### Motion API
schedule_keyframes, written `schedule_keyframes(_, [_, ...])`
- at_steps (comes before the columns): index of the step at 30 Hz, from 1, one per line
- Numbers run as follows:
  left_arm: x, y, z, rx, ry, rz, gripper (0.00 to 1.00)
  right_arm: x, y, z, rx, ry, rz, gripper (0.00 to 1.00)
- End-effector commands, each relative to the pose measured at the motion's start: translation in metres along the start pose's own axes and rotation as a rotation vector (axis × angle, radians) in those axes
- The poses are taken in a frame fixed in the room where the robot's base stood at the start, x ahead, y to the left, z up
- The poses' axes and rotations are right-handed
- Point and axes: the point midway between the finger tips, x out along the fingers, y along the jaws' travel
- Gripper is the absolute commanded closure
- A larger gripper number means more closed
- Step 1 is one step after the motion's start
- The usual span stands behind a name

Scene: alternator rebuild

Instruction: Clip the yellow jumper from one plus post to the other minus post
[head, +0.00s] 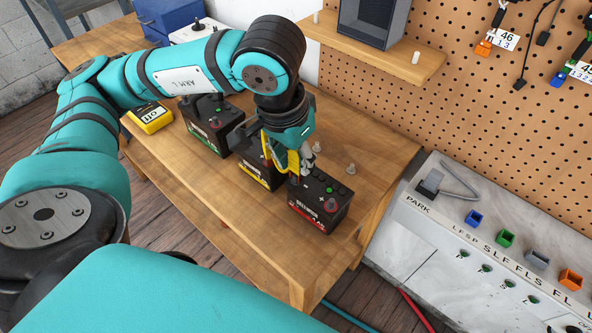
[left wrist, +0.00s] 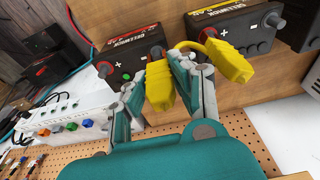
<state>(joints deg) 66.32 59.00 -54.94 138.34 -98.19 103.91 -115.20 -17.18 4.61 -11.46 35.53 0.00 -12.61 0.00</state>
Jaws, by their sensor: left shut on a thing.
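The yellow jumper (left wrist: 231,62) has two yellow clips joined by a short cable. My left gripper (left wrist: 160,78) is shut on one clip; in the head view the gripper (head: 296,165) is low over the batteries. The held clip is beside the dark post of the red-striped battery (head: 321,208); I cannot tell whether they touch. The red plus post (left wrist: 113,50) of that battery is bare. That battery (head: 258,179) is partly hidden by my gripper in the head view. My right gripper is out of view.
A green-striped battery (head: 211,128) and a yellow meter (head: 150,117) stand further left on the wooden bench (head: 200,190). A shelf (head: 430,66) and pegboard (head: 480,100) are behind. A grey panel with coloured sockets (head: 460,235) is at the right. The bench front is clear.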

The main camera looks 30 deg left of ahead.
Motion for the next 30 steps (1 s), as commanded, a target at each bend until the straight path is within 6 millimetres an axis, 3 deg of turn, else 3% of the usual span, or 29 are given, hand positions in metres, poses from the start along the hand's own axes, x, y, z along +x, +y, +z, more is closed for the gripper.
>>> schedule_keyframes(10, [0.003,0.0,0.0,0.0,0.001,0.0,0.9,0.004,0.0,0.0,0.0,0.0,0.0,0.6])
schedule_keyframes(11, [0.003,0.0,0.001,0.0,0.001,0.0,0.72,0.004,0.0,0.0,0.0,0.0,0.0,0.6])
schedule_keyframes(17, [0.003,0.0,0.001,0.0,0.001,0.0,0.48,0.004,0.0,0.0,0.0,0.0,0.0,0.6])
schedule_keyframes(25, [0.001,0.0,0.0,0.0,0.001,0.0,0.48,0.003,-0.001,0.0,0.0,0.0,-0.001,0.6])
schedule_keyframes(30, [-0.023,0.0,-0.005,-0.001,0.004,-0.001,0.48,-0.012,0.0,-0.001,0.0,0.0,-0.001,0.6])
